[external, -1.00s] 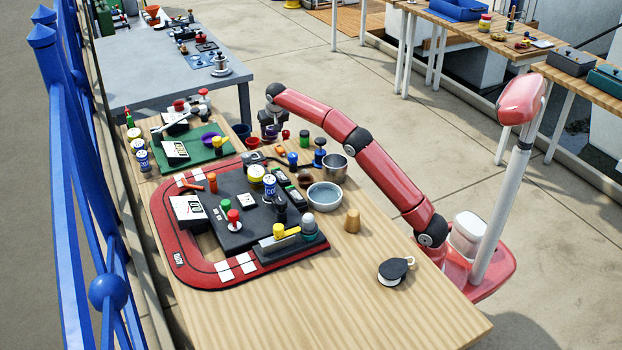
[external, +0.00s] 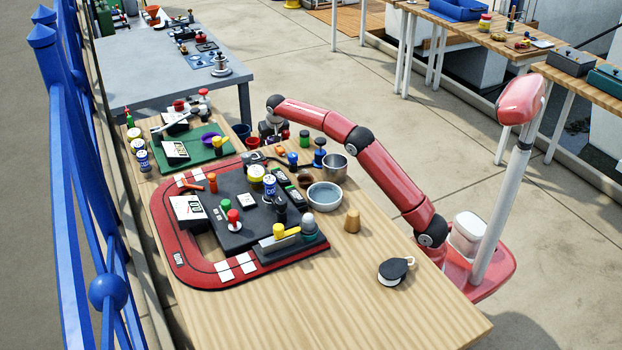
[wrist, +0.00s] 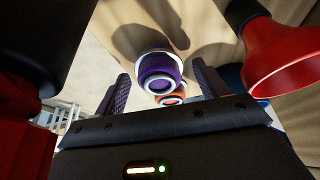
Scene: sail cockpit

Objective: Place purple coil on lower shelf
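The purple coil (wrist: 160,70) shows in the wrist view as a short purple cylinder with a pale rim. It appears between the fingers of my gripper (wrist: 160,76), with visible gaps on both sides. My gripper is open. I cannot tell how far beyond the fingertips the coil is. In the external view my gripper (external: 271,131) is at the far right edge of the wooden table, and I cannot make out the coil there. The lower shelf cannot be identified in either view.
An orange coil (wrist: 170,99) appears close to the purple one. A red cup (wrist: 285,62) is right of the fingers in the wrist view.

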